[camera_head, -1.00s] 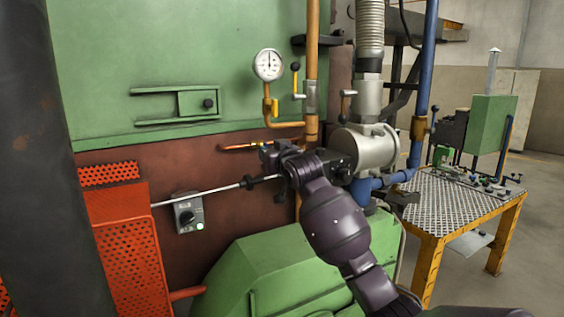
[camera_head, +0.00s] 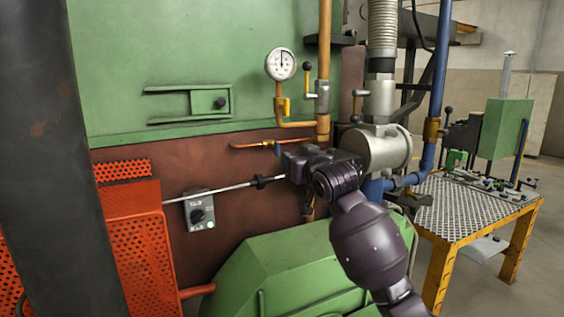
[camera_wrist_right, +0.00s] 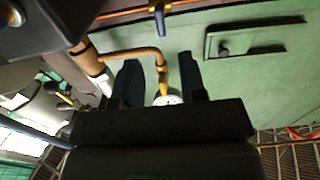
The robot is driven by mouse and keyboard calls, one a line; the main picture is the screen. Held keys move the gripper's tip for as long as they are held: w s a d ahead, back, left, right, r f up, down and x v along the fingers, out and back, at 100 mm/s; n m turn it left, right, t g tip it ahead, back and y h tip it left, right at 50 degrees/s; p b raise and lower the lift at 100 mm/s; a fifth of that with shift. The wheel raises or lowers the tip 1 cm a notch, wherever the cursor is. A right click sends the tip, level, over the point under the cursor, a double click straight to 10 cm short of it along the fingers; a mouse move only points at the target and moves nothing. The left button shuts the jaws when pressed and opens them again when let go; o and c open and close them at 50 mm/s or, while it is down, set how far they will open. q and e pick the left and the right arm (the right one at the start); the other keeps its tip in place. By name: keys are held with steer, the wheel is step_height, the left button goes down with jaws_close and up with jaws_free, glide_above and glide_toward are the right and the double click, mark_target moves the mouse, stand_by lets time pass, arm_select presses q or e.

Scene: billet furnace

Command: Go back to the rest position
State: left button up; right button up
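My right arm comes in from the lower right in the head view. Its dark gripper (camera_head: 290,160) is in front of the brown furnace wall, beside the right end of a thin metal rod (camera_head: 215,190) with a black collar. The rod's far right end is hidden behind the gripper. In the right wrist view the two fingers of my right gripper (camera_wrist_right: 158,66) stand apart, with pipe and the gauge seen through the gap and nothing held between them. My left gripper is in neither view.
A red perforated guard (camera_head: 143,250) and a dark column (camera_head: 55,160) stand at left. A switch box (camera_head: 199,210), green housing (camera_head: 285,270), pressure gauge (camera_head: 281,64) and silver blower pipe (camera_head: 378,150) surround the arm. A yellow-framed table (camera_head: 470,208) stands at right.

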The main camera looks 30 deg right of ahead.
steer(key=shift+r, duration=0.1)
steer(key=s+a+f+n+y, duration=0.1)
steer(key=s+a+f, duration=0.25)
steer(key=f, duration=0.65)
steer(key=s+a+f+n, duration=0.15)
steer(key=s+f, duration=0.25)
steer(key=f, duration=0.5)
steer(key=s+a+f+n+y, duration=0.1)
steer(key=s+a+f, duration=0.25)
steer(key=f, duration=0.65)
steer(key=s+a+f+m+g+h, duration=0.1)
steer(key=s+f+g, duration=0.5)
steer(key=s+f, duration=1.5)
steer(key=s+m+b, duration=0.1)
steer(key=s, duration=0.2)
steer(key=shift+a, duration=0.15)
